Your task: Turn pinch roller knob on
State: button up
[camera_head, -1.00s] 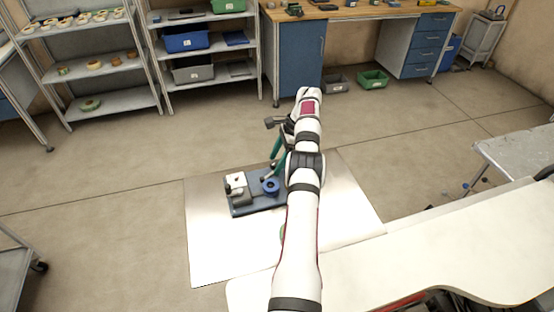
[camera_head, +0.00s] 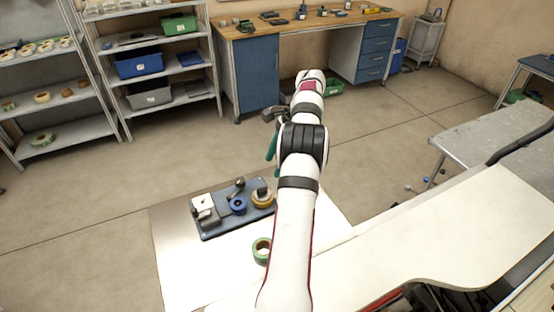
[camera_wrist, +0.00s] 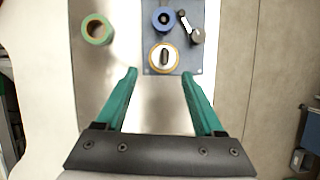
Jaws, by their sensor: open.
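A blue-grey base plate (camera_head: 215,234) lies on the pale work surface, left of my arm. It carries a white block (camera_head: 203,208), a blue reel (camera_head: 238,206) and a yellow-rimmed reel (camera_head: 263,200). A black knob (camera_head: 239,183) stands behind the blue reel. In the wrist view, a short lever with black ends (camera_wrist: 197,37) sits right of the blue reel (camera_wrist: 155,20); I cannot tell which part is the pinch roller knob. The yellow-rimmed white reel (camera_wrist: 153,62) has a dark centre post. My gripper (camera_wrist: 160,75) is open and empty, its green fingers just short of that reel.
A green tape roll (camera_head: 261,251) lies on the pale surface (camera_head: 190,280) beside my arm. Shelves (camera_head: 150,60) and a workbench (camera_head: 320,22) stand at the back. A grey table (camera_head: 480,140) is at right. Floor beyond the plate is clear.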

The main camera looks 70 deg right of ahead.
jog(key=shift+s+r, duration=0.1)
jog(key=shift+s, duration=0.15)
jog(key=shift+w, duration=0.1)
